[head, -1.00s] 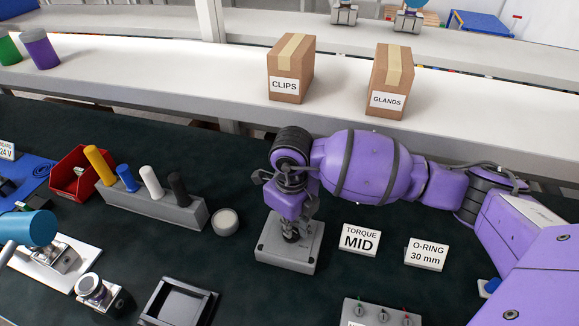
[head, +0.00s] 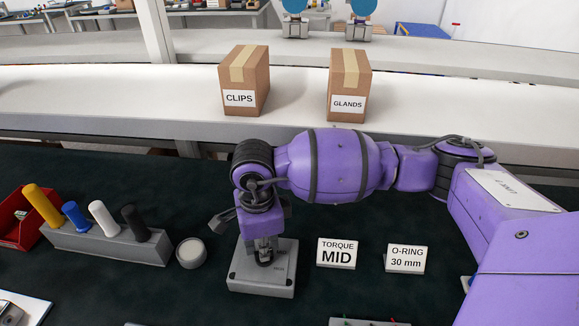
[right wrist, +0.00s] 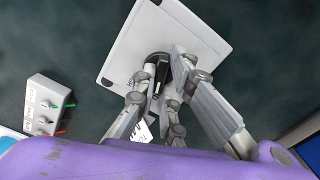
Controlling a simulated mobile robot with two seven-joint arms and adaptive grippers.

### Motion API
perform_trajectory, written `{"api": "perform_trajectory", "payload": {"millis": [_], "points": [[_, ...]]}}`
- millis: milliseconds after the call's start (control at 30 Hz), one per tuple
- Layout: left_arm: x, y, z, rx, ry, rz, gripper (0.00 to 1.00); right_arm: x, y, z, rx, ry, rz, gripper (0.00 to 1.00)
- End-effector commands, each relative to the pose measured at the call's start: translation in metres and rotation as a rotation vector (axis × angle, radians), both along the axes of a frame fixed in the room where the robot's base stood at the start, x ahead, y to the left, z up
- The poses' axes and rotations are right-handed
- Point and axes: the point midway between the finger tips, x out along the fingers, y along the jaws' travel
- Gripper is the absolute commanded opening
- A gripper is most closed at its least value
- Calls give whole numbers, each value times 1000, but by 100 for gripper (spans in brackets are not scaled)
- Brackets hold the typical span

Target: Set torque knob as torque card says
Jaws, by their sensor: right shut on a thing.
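The torque card (head: 336,254) stands on the dark bench and reads "TORQUE MID". Left of it sits a grey box (head: 262,283) that bears the torque knob. My right gripper (head: 264,250) points down at the top of this box, shut on the knob. In the right wrist view the black knob (right wrist: 158,66) shows between the fingers (right wrist: 165,75), over the pale box top (right wrist: 125,60). The fingers hide much of the knob, and I cannot read its setting. My left gripper is not in view.
An "O-RING 30 mm" card (head: 405,260) stands right of the torque card. A grey rack (head: 110,248) with several coloured handles and a round pale-topped pot (head: 191,253) stand left. Boxes marked CLIPS (head: 244,82) and GLANDS (head: 348,86) stand on the white shelf behind.

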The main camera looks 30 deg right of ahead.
Motion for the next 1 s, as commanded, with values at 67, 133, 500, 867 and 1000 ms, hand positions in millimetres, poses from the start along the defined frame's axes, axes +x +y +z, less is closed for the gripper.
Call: {"api": "perform_trajectory", "payload": {"millis": [67,133,500,867,1000], "points": [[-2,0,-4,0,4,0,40,0,0,-1,-1,-1,41,0],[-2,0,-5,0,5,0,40,1,0,0,-1,-1,70,0],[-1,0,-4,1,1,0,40,0,0,1,-1,0,137,0],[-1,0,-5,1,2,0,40,0,0,1,-1,-1,138,13],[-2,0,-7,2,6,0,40,0,0,1,0,-1,137,29]]}}
